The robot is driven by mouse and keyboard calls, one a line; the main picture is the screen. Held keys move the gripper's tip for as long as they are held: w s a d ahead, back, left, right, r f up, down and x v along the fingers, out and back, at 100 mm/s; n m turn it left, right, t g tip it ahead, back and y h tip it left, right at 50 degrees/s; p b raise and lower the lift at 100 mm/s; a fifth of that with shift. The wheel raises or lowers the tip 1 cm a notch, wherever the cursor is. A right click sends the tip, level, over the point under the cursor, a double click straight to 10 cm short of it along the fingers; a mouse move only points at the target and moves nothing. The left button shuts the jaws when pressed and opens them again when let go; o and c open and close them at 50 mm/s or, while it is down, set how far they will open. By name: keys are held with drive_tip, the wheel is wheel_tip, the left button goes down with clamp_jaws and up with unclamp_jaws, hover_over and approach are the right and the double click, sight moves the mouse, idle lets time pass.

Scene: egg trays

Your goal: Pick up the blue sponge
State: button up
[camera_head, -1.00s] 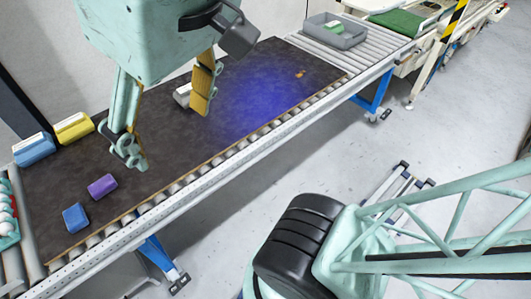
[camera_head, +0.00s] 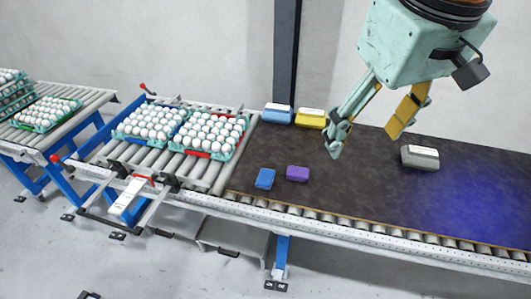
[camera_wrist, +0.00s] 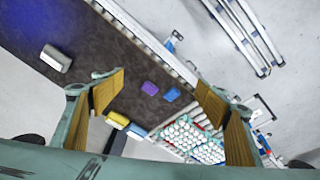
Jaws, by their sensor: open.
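The blue sponge (camera_head: 265,178) is a small block lying flat on the dark belt near its left end in the head view. It also shows in the wrist view (camera_wrist: 171,94), between my fingers in the picture but well beyond them. A purple block (camera_head: 298,173) lies just right of it, a small gap apart. My gripper (camera_head: 368,135) is open and empty, raised above the belt to the right of both blocks. Its two fingers with yellow-brown pads frame the wrist view (camera_wrist: 160,84).
A blue box (camera_head: 278,115) and a yellow box (camera_head: 310,118) with white labels stand at the belt's back edge. A grey box (camera_head: 420,157) lies to the right. Egg trays (camera_head: 187,151) sit on rollers at the left. The belt in front of my gripper is clear.

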drive_tip(key=w+a+f+n, duration=0.2)
drive_tip(key=w, duration=0.4)
drive_tip(key=w+a+f+n, duration=0.1)
drive_tip(key=w+a+f, duration=0.1)
drive_tip(key=w, duration=0.3)
drive_tip(key=w+a+f+n+g, duration=0.1)
drive_tip(key=w+a+f, duration=0.3)
drive_tip(key=f, duration=0.5)
drive_tip(key=w+a+f+n+g+p, duration=0.1)
drive_tip(key=w+a+f+n, duration=0.3)
drive_tip(key=w+f, duration=0.5)
drive_tip(key=w+a+f+n+g+p, duration=0.1)
drive_tip(key=w+a+f+n, duration=0.2)
drive_tip(key=w+a+f, duration=0.3)
wheel_tip(320, 180, down, 3)
drive_tip(key=shift+w+a+r, duration=0.1)
drive_tip(key=shift+w+a, duration=0.05)
drive_tip(key=shift+w, duration=0.5)
hover_over(265, 176)
drive_tip(key=shift+f, duration=4.3)
drive_tip(key=shift+f, duration=0.1)
drive_tip(key=shift+f+b, duration=0.35)
drive_tip(key=shift+f, duration=2.15)
